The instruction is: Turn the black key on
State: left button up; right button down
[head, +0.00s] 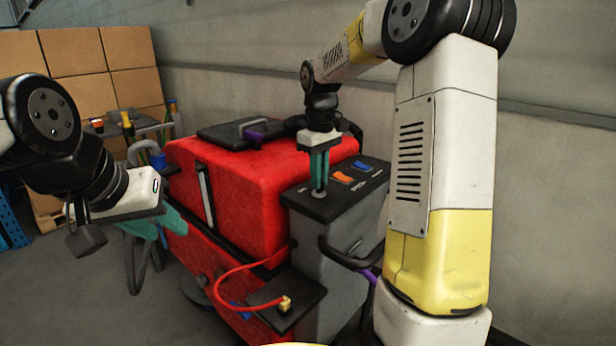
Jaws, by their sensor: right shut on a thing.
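The grey control panel with a black top (350,200) stands at the right end of the red scrubber machine (235,185). My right gripper (319,188) points straight down over the left part of this top. Its green fingers are shut on the black key, which they mostly hide, just above a round grey lock seat. The key's turn angle cannot be made out. My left gripper (160,228) hangs at the left, in front of the machine's left side. Its green fingers look spread and empty, well away from the key.
An orange switch (341,177) and a blue switch (363,167) sit right of the key. A red hose (222,284) curves to a black ledge with a brass fitting (285,303). Cardboard boxes (75,55) stand behind left.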

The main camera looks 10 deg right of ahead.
jog(key=m, duration=0.5)
jog(key=shift+m, duration=0.3)
jog(key=m, duration=0.5)
jog(key=shift+m, duration=0.3)
dwell(0.3)
jog(key=c, duration=1.5)
grip_release()
jog(key=shift+o, duration=0.2)
notch_tip(320, 180, up, 8)
jog(key=shift+f, duration=0.1)
jog(key=shift+s, duration=0.1)
